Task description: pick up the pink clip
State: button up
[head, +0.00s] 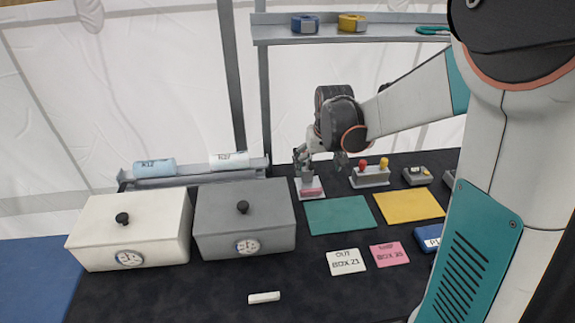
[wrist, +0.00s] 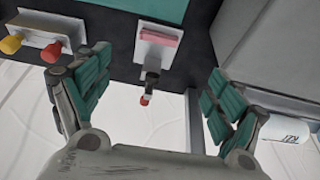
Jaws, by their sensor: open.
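A pink piece (head: 312,192), which looks like the pink clip, sits on a small light-grey holder at the far middle of the dark table. In the wrist view the pink piece (wrist: 161,34) lies across the holder's (wrist: 154,53) upper end. A dark post with a red tip (wrist: 146,99) shows just below the holder there. My gripper (head: 320,160) is above and close to the holder, partly covering it in the head view. In the wrist view my gripper (wrist: 160,85) is open and empty, with the holder in the gap beyond the fingers.
A rack with red and yellow knobs (head: 370,179) stands close to the right of my gripper. A grey lidded box (head: 245,235) is to its left, beside a white box (head: 130,240). A green mat (head: 339,216) lies in front. A shelf (head: 340,38) hangs behind.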

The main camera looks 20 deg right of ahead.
aim_at(312, 190)
jog(key=b+x, duration=0.2)
jog(key=x, duration=0.5)
jog(key=b+x, duration=0.3)
jog(key=x, duration=0.5)
jog(key=shift+w+d+f, duration=0.1)
jog(key=shift+d, duration=0.1)
jog(key=c, duration=0.8)
